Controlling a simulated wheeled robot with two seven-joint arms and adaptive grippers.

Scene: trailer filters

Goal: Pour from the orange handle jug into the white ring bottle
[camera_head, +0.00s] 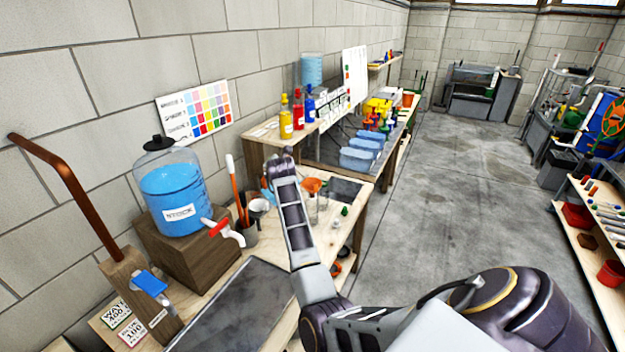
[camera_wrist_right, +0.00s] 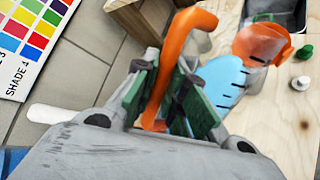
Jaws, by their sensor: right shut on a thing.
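My right gripper (camera_wrist_right: 168,85) is shut on the orange handle (camera_wrist_right: 182,40) of a jug. Blue liquid with black marks shows in the jug (camera_wrist_right: 222,80), beside the handle in the right wrist view. In the head view my right gripper (camera_head: 284,160) is over the workbench, and part of the jug's blue (camera_head: 267,192) shows left of it. An orange funnel (camera_head: 311,185) stands just right of my arm; it also shows in the wrist view (camera_wrist_right: 262,42), close beside the jug. I cannot clearly make out the white ring bottle. My left gripper is not in view.
A big blue stock tank (camera_head: 178,200) with a red-handled tap stands on a wooden block at left. A dark cup (camera_head: 244,232) holds tall sticks. Small white caps (camera_wrist_right: 300,83) lie on the wood. A dark tray (camera_head: 235,305) lies in front.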

